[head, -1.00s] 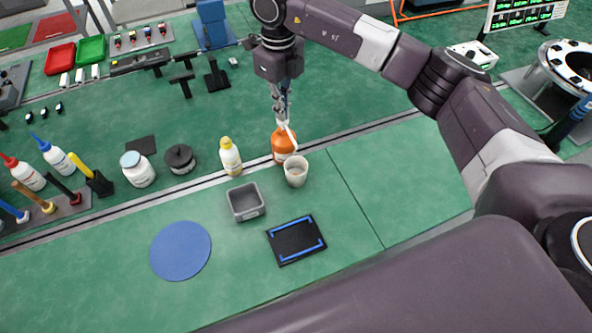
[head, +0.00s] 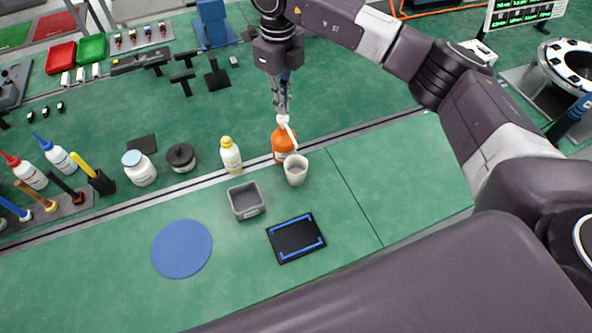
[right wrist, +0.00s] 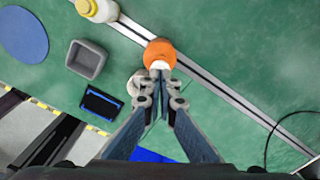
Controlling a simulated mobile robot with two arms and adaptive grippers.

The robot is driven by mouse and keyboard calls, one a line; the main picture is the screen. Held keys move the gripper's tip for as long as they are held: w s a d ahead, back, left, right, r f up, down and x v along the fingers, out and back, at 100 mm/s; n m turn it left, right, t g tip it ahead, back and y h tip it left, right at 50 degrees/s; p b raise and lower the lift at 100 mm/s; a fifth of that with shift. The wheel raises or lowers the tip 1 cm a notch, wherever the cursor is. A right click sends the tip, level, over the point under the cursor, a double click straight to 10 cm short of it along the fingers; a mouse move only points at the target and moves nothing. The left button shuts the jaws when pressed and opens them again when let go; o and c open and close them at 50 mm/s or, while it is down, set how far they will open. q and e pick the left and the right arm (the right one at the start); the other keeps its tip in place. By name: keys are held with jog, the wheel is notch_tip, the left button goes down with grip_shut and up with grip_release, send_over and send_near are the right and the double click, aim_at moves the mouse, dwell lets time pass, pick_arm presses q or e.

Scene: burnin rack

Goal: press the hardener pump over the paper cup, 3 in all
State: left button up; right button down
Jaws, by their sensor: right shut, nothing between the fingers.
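The hardener bottle is orange with a white pump top; it stands upright on the green bench in the head view (head: 283,147) and also shows in the right wrist view (right wrist: 159,50). Its white spout points toward the paper cup (head: 296,172), which stands right in front of the bottle. The cup is partly hidden behind a finger in the right wrist view (right wrist: 133,84). My right gripper (head: 283,108) is shut and empty, pointing down right over the pump head; I cannot tell if it touches it. My left gripper is out of view.
A yellow-capped bottle (head: 230,156) and a grey square tray (head: 246,201) stand left of the hardener. A black tray with blue marks (head: 296,239) and a blue round mat (head: 181,249) lie in front. The bench right of the cup is clear.

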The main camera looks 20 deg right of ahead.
aim_at(283, 117)
jog(key=shift+f, duration=0.15)
jog(key=shift+f+b, duration=1.15)
jog(key=shift+f, duration=0.35)
jog(key=shift+s, duration=0.1)
jog(key=shift+r+p, duration=0.45)
jog(key=shift+r, duration=0.25)
jog(key=shift+r+p, duration=0.4)
jog(key=shift+r, duration=0.55)
jog(key=shift+f, duration=0.1)
